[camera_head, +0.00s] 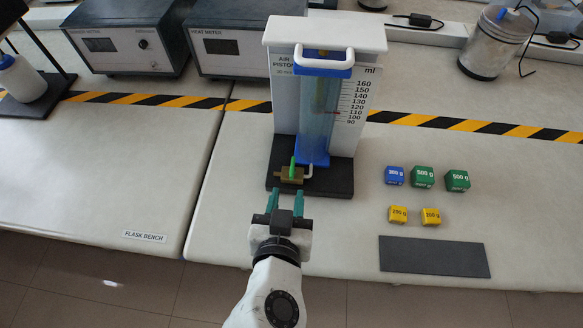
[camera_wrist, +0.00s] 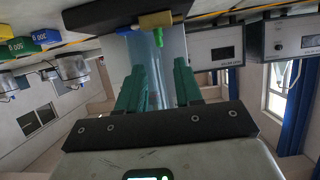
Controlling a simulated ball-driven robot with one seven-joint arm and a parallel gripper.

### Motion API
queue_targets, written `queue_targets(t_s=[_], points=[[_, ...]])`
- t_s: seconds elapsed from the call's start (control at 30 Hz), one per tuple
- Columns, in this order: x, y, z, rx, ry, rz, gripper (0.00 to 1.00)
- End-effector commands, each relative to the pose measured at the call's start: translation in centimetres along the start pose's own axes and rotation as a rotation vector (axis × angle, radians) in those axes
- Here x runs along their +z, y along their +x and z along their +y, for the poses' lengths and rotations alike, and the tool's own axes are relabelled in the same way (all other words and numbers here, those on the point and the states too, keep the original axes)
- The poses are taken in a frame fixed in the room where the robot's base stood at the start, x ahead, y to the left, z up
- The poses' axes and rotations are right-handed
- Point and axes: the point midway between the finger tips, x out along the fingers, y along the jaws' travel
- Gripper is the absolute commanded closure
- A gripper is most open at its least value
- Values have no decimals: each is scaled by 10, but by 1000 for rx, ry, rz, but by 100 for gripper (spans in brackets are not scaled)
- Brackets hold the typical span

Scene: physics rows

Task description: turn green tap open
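The green tap (camera_head: 292,165) is a small upright green lever on a brass valve block (camera_head: 289,176) at the front foot of the air piston apparatus (camera_head: 325,88). My gripper (camera_head: 285,200) is just in front of the valve, its two teal fingers apart and pointing at it. I see no clear contact between finger and lever. Nothing is held.
Blue, green and yellow weights (camera_head: 423,177) stand to the right on the bench, behind a dark grey mat (camera_head: 434,257). Two meter boxes (camera_head: 245,45) stand at the back left. A striped tape (camera_head: 450,122) crosses the bench.

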Motion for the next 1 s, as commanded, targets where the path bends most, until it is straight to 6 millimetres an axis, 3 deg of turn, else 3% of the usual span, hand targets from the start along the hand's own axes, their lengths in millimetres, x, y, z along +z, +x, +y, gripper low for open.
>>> queue_targets(t_s=[0.2, 0.43, 0.87, 1.0], points=[[-1, 41, 0, 3, -1, -1, 65], [-1, 71, 0, 1, 0, 0, 65], [0, 80, 0, 0, 0, 0, 65], [0, 80, 0, 0, 0, 0, 78]])
